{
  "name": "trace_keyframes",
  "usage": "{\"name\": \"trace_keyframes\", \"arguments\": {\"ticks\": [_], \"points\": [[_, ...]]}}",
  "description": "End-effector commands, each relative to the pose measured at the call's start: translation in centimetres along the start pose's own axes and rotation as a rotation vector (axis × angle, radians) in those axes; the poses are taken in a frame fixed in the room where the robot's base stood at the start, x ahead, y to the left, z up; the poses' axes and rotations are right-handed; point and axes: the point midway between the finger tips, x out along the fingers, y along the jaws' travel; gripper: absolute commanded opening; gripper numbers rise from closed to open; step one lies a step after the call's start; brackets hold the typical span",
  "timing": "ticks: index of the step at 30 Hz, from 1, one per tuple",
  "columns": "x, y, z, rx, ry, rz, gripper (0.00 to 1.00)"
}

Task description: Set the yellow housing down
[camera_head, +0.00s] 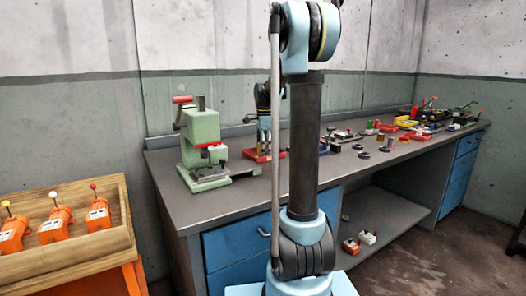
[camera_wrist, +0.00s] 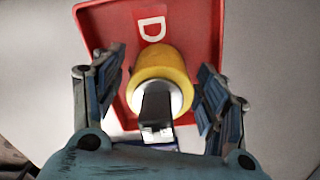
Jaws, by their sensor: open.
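The yellow housing (camera_wrist: 160,68) is in the middle of the wrist view, over the red tray (camera_wrist: 205,25) marked with a white D. It is a round yellow body with a pale end and a dark bar pointing towards the camera. My gripper (camera_wrist: 161,80) is open, with one finger on each side of the housing and gaps between. The housing appears to rest in the tray, but its underside is hidden. In the head view, my gripper (camera_head: 264,135) is low over the red tray (camera_head: 250,154) on the bench, and I cannot make out the housing there.
A green press (camera_head: 203,145) stands on the bench (camera_head: 230,195) left of the tray. Several small parts and trays lie along the bench to the right. A wooden rack (camera_head: 65,260) with several orange units stands at the left. My arm hides part of the bench.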

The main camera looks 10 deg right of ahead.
Motion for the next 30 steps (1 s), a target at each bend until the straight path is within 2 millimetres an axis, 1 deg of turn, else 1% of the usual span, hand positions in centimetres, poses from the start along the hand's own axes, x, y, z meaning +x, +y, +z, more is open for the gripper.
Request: {"name": "trace_keyframes", "arguments": {"ticks": [4,7,15,21,25,30], "points": [[-0.9,0.0,0.0,0.0,0.0,0.0,0.67],[-2.2,0.0,0.0,-0.001,0.0,0.0,0.67],[-7.2,0.0,0.1,-0.001,0.0,0.0,0.67],[-10.3,0.0,0.1,-0.002,0.0,0.0,0.67],[-11.5,0.0,0.1,-0.002,0.0,0.0,0.67],[-12.1,0.0,0.1,-0.002,0.0,0.0,0.67]]}}
